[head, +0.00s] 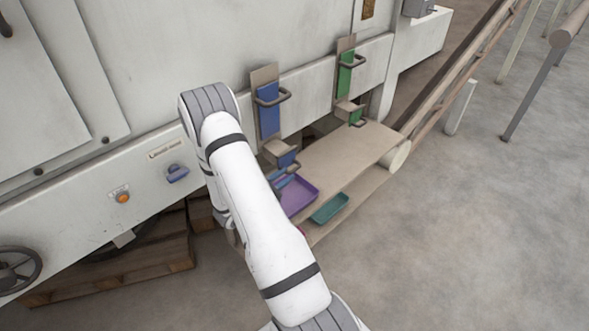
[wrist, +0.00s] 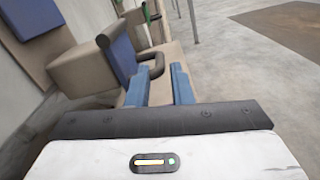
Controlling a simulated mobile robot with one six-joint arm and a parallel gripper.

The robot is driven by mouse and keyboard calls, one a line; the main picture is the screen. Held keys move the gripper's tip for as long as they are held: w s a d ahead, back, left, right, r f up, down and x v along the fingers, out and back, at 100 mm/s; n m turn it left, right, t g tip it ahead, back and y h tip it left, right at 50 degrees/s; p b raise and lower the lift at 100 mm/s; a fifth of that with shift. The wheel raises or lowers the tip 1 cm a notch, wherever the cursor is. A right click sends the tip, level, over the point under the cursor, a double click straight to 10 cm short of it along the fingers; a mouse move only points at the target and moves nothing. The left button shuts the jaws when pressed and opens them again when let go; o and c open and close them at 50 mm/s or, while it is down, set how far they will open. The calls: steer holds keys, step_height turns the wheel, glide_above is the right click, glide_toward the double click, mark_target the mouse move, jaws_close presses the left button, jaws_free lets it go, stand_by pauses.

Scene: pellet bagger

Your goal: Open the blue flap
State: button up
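The blue flap (head: 288,159) hangs at the mouth of a beige chute (head: 277,149) on the machine front. In the wrist view the flap (wrist: 122,52) stands left of my fingers, with a dark bar handle (wrist: 153,66) sticking out from it. My gripper (wrist: 159,72) is open, its two blue fingers apart. The handle shows between and just beyond the fingertips; I cannot tell whether they touch it. In the head view my arm hides most of the gripper.
A taller blue panel (head: 268,112) with its own handle is above the chute. A green panel (head: 345,72) and green flap (head: 355,117) are to the right.

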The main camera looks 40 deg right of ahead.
mark_target(296, 168)
steer(key=d, duration=0.5)
steer(key=shift+w+d+p, duration=0.1)
steer(key=shift+w+p, duration=0.1)
steer(key=shift+p, duration=0.2)
jaws_close()
